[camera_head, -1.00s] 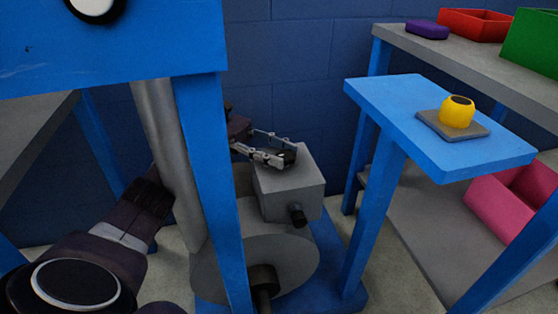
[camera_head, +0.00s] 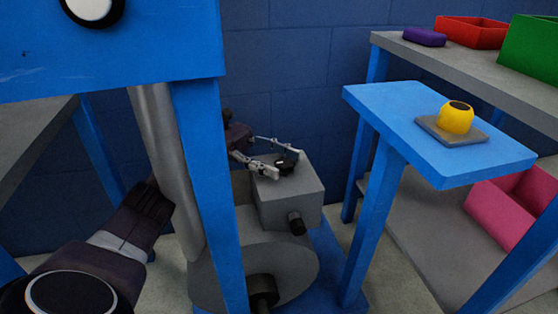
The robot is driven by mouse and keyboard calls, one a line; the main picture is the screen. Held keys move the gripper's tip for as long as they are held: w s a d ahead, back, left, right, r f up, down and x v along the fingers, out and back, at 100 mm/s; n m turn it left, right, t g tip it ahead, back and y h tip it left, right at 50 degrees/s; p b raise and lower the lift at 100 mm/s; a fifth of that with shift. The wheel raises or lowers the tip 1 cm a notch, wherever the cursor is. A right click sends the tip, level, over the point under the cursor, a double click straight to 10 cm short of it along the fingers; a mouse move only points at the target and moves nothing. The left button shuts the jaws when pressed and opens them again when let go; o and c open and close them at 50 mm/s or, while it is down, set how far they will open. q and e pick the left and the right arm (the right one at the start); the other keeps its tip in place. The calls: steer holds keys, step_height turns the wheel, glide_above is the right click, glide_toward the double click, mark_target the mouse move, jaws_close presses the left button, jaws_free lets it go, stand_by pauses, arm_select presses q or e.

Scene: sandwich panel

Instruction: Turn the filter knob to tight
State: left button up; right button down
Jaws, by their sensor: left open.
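A dark knob (camera_head: 287,160) with a small light mark sits on top of the grey box (camera_head: 290,196) of the floor machine. I take it as the filter knob; no label can be read. My left gripper (camera_head: 281,165) reaches in from behind the blue post, open, with its two thin fingers at the knob, one on the near left side and one on the far side. I cannot tell whether they touch it. The post hides part of my left arm. My right gripper does not show.
A blue post (camera_head: 208,200) stands in front of my left arm. A blue stand (camera_head: 400,105) at the right bears a yellow rounded object (camera_head: 456,119) on a grey plate. A shelf (camera_head: 400,48) behind holds red and green bins. A pink bin (camera_head: 500,210) sits lower.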

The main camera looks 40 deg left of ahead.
mark_target(279, 160)
arm_select(q)
step_height(279, 160, up, 10)
stand_by(0.5)
steer(key=shift+o, duration=0.3)
